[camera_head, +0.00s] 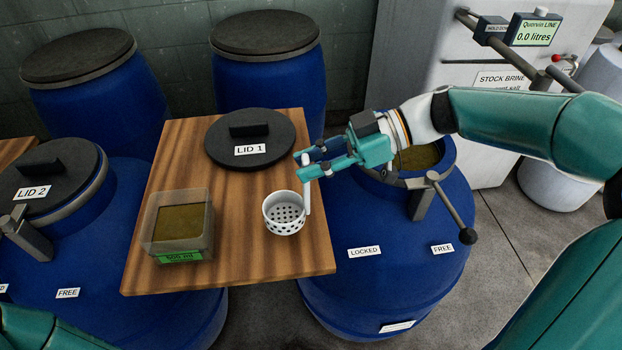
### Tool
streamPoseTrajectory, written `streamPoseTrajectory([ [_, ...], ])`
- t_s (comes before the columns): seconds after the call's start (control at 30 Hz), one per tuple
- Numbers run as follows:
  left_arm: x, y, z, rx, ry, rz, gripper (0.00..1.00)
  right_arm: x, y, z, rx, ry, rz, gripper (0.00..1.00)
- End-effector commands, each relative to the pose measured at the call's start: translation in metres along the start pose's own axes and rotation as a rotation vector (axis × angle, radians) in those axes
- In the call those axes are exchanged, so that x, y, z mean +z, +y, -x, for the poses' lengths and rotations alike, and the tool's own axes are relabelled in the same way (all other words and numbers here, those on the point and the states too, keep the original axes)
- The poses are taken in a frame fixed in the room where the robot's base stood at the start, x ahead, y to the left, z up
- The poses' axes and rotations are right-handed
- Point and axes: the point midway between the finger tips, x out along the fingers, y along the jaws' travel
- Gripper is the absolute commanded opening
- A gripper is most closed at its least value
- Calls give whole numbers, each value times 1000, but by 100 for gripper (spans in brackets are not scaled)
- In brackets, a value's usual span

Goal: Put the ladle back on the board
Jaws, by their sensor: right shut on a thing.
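The ladle (284,214) is a white perforated cup with an upright handle. It is at the right part of the wooden board (225,268), upright. I cannot tell whether its bottom touches the board. My right gripper (303,164) comes in from the right and is shut on the upper part of the ladle's handle, which its fingers partly hide. A bit of my left arm shows at the bottom left corner; my left gripper is out of view.
A black lid marked LID 1 (249,150) and a clear container of brownish liquid (182,222) are on the board. An open blue barrel (385,270) with a clamp lever (452,205) stands to the right. The board's front middle is clear.

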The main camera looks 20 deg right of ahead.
Motion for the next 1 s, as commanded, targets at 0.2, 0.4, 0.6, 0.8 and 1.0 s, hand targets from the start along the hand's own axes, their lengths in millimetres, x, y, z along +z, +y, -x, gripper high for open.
streamPoseTrajectory([
  [0.2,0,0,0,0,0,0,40,22,0,-9,-1,1,-6,0],
  [0.4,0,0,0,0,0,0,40,40,0,-17,0,0,-2,0],
  [0.6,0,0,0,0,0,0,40,40,0,-17,0,0,0,0],
  [0.8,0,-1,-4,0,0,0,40,42,0,-18,0,0,1,29],
  [1.0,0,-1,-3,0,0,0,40,41,0,-18,-1,0,0,51],
])
